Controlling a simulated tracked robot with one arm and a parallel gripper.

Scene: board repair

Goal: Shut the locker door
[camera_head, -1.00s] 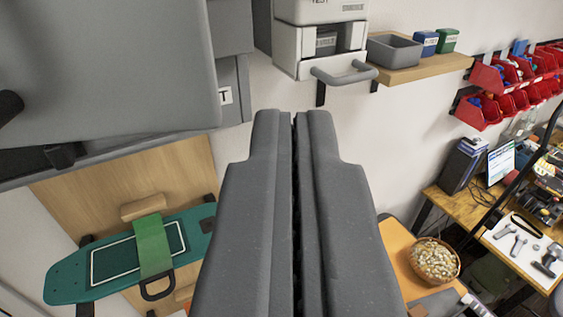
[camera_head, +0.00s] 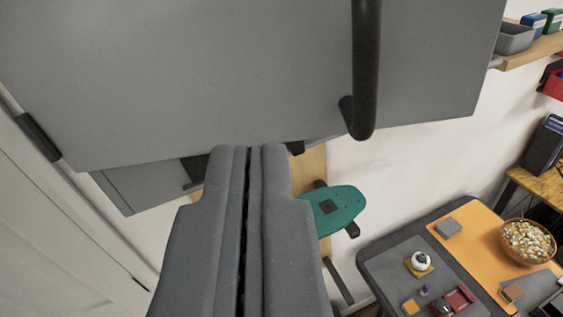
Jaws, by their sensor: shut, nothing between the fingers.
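The grey locker door (camera_head: 230,75) fills the top of the view as a wide flat panel. Its black upright handle (camera_head: 367,65) is on the right part, and a black hinge (camera_head: 38,136) shows at its left edge. A grey part, likely of the locker (camera_head: 135,188), shows below the door's lower edge; the inside is hidden. The door's slanted position does not show clearly how far it stands open. My gripper (camera_head: 249,150) is shut and empty, its tips at the door's lower edge in the picture, left of the handle. I cannot tell whether they touch it.
A green board (camera_head: 335,210) is on the wooden panel behind my gripper. At lower right is a dark table (camera_head: 385,262) with an orange mat (camera_head: 468,245), a bowl (camera_head: 527,240) and small parts. A shelf (camera_head: 530,50) with a grey bin is at upper right. A pale panel (camera_head: 60,235) stands at left.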

